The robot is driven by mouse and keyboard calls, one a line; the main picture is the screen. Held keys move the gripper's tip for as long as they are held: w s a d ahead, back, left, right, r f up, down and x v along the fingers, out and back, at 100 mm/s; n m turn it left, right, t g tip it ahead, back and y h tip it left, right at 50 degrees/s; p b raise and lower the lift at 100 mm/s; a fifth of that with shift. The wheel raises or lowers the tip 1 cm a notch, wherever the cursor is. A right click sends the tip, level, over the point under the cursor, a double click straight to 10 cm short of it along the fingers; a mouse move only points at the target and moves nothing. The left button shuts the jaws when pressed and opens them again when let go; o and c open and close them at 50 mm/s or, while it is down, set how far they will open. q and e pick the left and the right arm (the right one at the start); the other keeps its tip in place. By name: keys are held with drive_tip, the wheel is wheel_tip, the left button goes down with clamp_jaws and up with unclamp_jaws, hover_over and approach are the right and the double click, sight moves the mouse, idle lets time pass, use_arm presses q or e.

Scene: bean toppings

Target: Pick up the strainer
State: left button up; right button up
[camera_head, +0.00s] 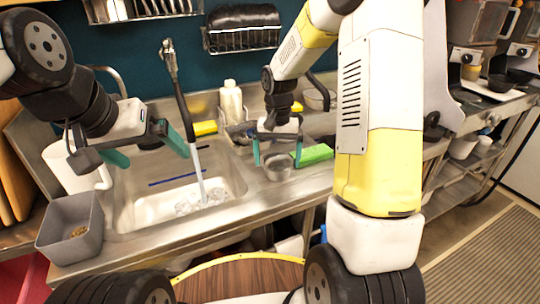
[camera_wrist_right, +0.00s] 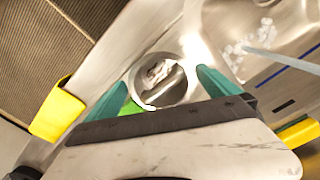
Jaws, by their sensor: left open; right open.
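A small round grey metal cup (camera_head: 279,170), which looks like the strainer, stands on the steel counter just right of the sink. In the right wrist view the cup (camera_wrist_right: 185,86) lies between the two teal fingers, its round opening facing the camera. My right gripper (camera_head: 277,156) is open above it, with one finger on either side. I cannot tell if the fingers touch it. My left gripper (camera_head: 146,150) is open and empty above the left part of the sink.
The sink (camera_head: 150,208) has water running from the faucet (camera_head: 182,95). A green sponge (camera_head: 316,154) lies right of the cup and a yellow sponge (camera_head: 205,128) behind the sink. A white bottle (camera_head: 231,102) stands at the back. A grey bin (camera_head: 68,240) stands at front left.

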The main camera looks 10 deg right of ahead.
wheel_tip(320, 180, down, 2)
drive_tip(key=shift+f, duration=0.15)
drive_tip(key=c, duration=1.4)
drive_tip(key=shift+c, duration=0.4)
